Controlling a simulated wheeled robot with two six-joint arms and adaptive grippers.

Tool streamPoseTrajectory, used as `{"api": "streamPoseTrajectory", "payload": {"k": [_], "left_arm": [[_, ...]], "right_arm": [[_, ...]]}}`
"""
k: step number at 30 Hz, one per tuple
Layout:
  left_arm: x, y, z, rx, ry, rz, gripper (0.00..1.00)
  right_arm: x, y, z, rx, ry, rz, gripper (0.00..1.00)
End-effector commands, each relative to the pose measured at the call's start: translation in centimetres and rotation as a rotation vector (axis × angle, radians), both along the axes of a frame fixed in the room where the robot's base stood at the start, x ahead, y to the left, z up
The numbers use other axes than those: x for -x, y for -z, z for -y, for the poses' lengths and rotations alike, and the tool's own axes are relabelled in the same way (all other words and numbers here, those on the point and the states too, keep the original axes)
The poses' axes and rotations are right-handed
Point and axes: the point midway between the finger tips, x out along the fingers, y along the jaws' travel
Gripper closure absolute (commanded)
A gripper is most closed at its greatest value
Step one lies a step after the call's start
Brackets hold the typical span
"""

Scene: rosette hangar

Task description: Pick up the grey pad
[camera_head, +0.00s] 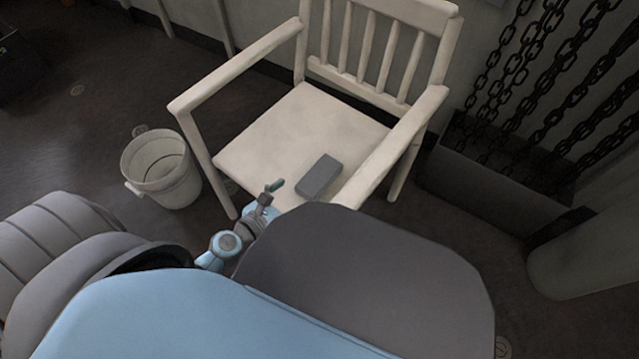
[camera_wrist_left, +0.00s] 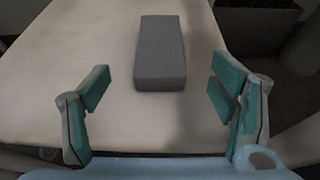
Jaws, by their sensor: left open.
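The grey pad (camera_head: 319,176) is a small rectangular block lying on the seat of a white armchair (camera_head: 290,130), near the seat's right side. My left gripper (camera_head: 272,189) is at the front of the seat, to the left of the pad in the head view. In the left wrist view the pad (camera_wrist_left: 161,55) lies ahead, between the lines of the two spread fingers of the left gripper (camera_wrist_left: 160,92). The fingers are open, empty and apart from the pad. The front of the seat is partly hidden by my own body in the head view. My right gripper does not show.
The chair's armrests (camera_head: 395,145) flank the seat, the right one close to the pad. A white bucket (camera_head: 160,168) stands on the floor at left. A dark bin (camera_head: 480,190) with hanging chains (camera_head: 560,75) is at right. The left part of the seat is bare.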

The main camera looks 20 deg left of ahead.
Motion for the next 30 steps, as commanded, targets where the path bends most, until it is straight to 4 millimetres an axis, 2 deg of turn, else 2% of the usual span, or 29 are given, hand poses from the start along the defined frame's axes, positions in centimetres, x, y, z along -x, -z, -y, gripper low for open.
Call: {"api": "streamPoseTrajectory", "payload": {"k": [3,10,15,18,23,25,30], "left_arm": [[-2.9,1.1,0.7,0.0,0.001,0.001,0.22],[-5.8,2.1,1.4,-0.004,0.003,0.001,0.22],[-9.0,3.1,2.1,-0.006,0.005,0.0,0.22],[-9.8,3.4,2.3,-0.005,0.004,-0.001,0.22],[-9.9,3.3,2.3,-0.006,0.005,-0.002,0.22],[-9.9,3.3,2.3,-0.006,0.005,-0.002,0.28],[-9.8,3.3,2.3,-0.006,0.005,-0.002,0.55]], "right_arm": [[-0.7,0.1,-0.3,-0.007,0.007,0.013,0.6],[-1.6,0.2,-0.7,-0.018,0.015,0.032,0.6],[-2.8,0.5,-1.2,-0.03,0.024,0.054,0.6],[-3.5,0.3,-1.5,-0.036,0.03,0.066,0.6],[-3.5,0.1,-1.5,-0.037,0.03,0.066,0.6],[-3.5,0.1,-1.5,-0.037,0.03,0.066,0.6],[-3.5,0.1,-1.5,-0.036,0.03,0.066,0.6]]}}
